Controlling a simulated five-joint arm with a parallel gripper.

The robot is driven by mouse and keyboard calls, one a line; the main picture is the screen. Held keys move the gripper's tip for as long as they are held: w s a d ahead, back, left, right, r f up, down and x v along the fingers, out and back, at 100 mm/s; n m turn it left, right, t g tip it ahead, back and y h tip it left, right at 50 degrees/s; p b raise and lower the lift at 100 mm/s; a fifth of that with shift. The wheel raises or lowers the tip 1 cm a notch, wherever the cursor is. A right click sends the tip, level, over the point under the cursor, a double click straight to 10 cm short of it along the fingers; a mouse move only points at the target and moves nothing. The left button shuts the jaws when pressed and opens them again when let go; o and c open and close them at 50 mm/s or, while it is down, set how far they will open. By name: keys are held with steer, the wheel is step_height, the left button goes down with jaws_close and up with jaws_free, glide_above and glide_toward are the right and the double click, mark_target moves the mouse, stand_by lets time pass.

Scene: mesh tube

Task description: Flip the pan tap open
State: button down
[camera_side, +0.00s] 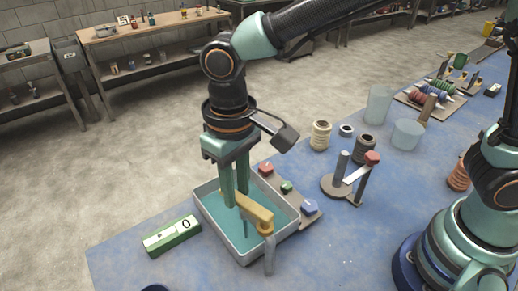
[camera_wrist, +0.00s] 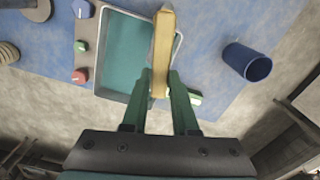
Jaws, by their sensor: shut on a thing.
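The pan (camera_side: 220,235) is a grey rectangular tray with a teal inside; it also shows in the wrist view (camera_wrist: 122,50). The tap has a yellow lever (camera_side: 258,215) and a grey spout (camera_side: 269,256) hanging outside the pan's near right edge. The lever reaches from the spout back over the pan. My gripper (camera_side: 236,204) points down over the pan, its green fingers shut on the lever's far end. In the wrist view the lever (camera_wrist: 163,45) runs up from between my fingertips (camera_wrist: 160,84). The exact finger contact is partly hidden.
A green box marked 0 (camera_side: 172,236) lies left of the pan. A strip with red, green and blue knobs (camera_side: 287,187) runs along its right side. A stand with a red-topped post (camera_side: 365,175) is farther right. A blue cup (camera_wrist: 247,62) stands near the mat's edge.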

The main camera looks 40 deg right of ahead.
mark_target(239, 193)
steer(key=shift+w+d+r+m, duration=0.15)
steer(key=shift+d+m, duration=0.05)
steer(key=shift+m, duration=0.2)
steer(key=c, duration=0.7)
jaws_free()
step_height(239, 193, up, 12)
steer(key=shift+d, duration=0.1)
steer(key=d+f+t, duration=0.1)
steer(key=d+t, duration=0.1)
steer(key=d, duration=0.6)
steer(key=s+d+f+m+t, duration=0.1)
steer(key=d, duration=0.8)
steer(key=d+f+m+t, duration=0.1)
steer(key=d+f+t, duration=0.1)
steer(key=d, duration=0.7)
steer(key=shift+s+t, duration=0.3)
